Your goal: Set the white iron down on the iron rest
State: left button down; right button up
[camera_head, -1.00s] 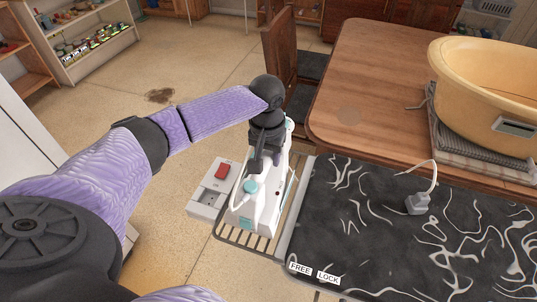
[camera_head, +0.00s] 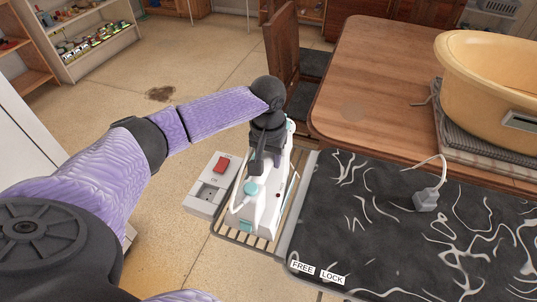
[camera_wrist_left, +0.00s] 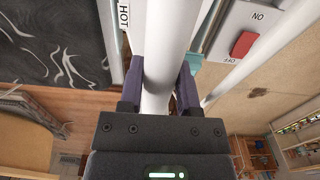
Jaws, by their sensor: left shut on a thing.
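The white iron (camera_head: 271,205) with teal parts is over the slatted metal iron rest (camera_head: 258,241) at the end of the ironing board. I cannot tell whether its base touches the slats. My left gripper (camera_head: 262,158) is above the iron, shut on its handle. In the left wrist view, the white handle (camera_wrist_left: 158,85) runs between the two dark fingers of the left gripper (camera_wrist_left: 159,88). Most of the rest is hidden under the iron. My right gripper is not in view.
A grey socket box with a red switch (camera_head: 220,165) sits left of the rest. The black patterned ironing board (camera_head: 370,230) lies to the right, with a grey plug and white cord (camera_head: 426,200). Behind are a wooden table (camera_head: 385,70) and a yellow tub (camera_head: 490,75).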

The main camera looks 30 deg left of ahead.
pick_arm(q)
jog(key=shift+f, duration=0.35)
jog(key=shift+c, duration=1.2)
grip_release()
